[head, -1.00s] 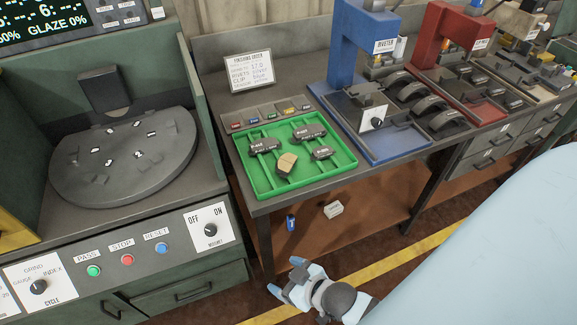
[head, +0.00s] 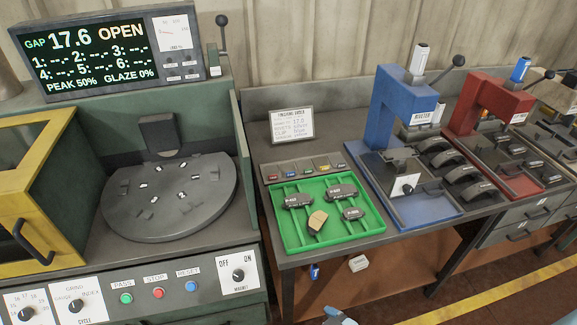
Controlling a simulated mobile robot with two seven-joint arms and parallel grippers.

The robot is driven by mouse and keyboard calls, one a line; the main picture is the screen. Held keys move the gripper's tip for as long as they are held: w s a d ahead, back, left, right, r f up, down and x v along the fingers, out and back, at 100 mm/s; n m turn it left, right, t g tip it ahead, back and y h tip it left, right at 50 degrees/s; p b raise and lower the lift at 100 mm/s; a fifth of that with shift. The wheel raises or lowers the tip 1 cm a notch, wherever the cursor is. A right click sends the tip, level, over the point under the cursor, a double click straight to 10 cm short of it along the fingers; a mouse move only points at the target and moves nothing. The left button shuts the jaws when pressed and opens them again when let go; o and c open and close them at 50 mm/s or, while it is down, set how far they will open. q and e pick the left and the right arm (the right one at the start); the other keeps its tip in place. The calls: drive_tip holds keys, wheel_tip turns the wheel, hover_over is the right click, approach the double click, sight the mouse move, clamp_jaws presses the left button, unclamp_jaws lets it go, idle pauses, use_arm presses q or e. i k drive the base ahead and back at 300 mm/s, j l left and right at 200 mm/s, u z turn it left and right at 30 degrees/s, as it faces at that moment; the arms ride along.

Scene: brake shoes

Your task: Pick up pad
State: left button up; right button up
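The green tray (head: 292,243) sits on the bench right of the grinding machine. Three dark pads with white labels lie in it: one at the left (head: 298,201), one at the upper right (head: 343,190) and one at the right (head: 353,213). A tan-faced pad with a dark edge (head: 317,221) lies near the tray's front middle. Only a light-blue tip of what appears to be my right gripper (head: 339,317) shows at the bottom edge, below and in front of the bench. Its fingers cannot be made out. My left gripper is out of view.
A grinder with a round plate (head: 170,226) and a lit display (head: 98,57) stands at left. A blue press (head: 392,101) and a red press (head: 480,103) stand at right. A sign (head: 292,126) stands behind the tray.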

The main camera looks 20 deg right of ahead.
sight(315, 222)
drive_tip(key=z, duration=0.95)
